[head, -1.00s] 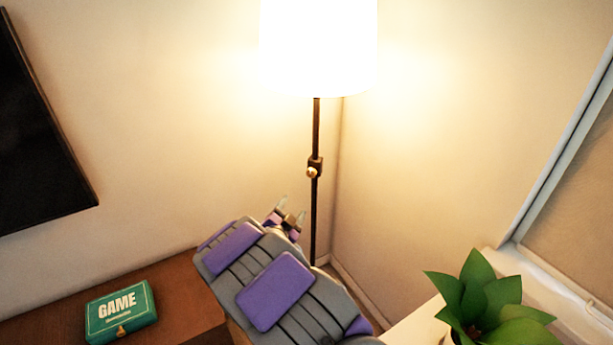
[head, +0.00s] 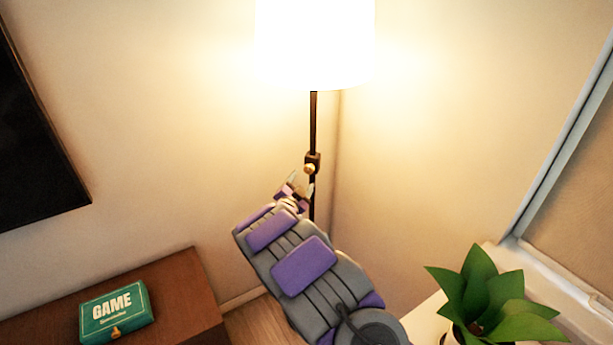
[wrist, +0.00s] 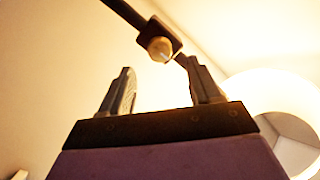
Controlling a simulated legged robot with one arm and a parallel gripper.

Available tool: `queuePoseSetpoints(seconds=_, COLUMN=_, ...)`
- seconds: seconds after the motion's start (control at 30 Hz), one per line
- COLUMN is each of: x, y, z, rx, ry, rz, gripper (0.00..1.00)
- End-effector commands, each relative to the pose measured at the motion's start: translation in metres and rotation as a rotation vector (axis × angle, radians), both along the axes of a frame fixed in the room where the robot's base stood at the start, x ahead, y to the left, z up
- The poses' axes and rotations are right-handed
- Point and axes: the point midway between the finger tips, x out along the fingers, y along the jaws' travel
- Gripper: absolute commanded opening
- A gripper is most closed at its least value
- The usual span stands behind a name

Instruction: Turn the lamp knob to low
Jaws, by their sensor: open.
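The floor lamp has a brightly lit white shade (head: 315,45) and a thin dark pole (head: 313,120) in the room corner. A small brass knob (head: 309,169) sits on a dark block on the pole. The knob also shows in the wrist view (wrist: 160,49), ahead of the fingers and between their lines. My gripper (head: 302,182) is open and empty, just below the knob in the head view. In the wrist view my gripper (wrist: 158,80) has its two fingers spread apart, with the knob beyond the tips. I see no contact with the knob.
A green game box (head: 116,312) lies on a brown wooden cabinet (head: 180,285) at lower left. A leafy plant (head: 490,300) stands at lower right by the window. A dark screen (head: 35,140) hangs on the left wall.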

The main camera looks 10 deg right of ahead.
Motion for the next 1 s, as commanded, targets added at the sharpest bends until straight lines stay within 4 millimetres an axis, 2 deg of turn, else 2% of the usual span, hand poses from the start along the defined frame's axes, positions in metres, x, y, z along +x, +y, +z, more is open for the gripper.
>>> queuePoseSetpoints(seconds=0.1, x=0.018, y=-0.01, z=-0.001, rx=0.002, ry=-0.003, rz=-0.002, gripper=0.63)
queuePoseSetpoints(seconds=0.33, x=0.042, y=-0.021, z=-0.001, rx=0.001, ry=-0.002, rz=-0.001, gripper=0.63)
queuePoseSetpoints(seconds=0.53, x=0.05, y=-0.027, z=0.0, rx=-0.001, ry=0.0, rz=0.0, gripper=0.63)
queuePoseSetpoints(seconds=0.83, x=0.051, y=-0.027, z=0.0, rx=-0.002, ry=-0.001, rz=0.0, gripper=0.63)
queuePoseSetpoints(seconds=1.0, x=0.051, y=-0.027, z=0.0, rx=-0.002, ry=-0.001, rz=0.0, gripper=0.47)
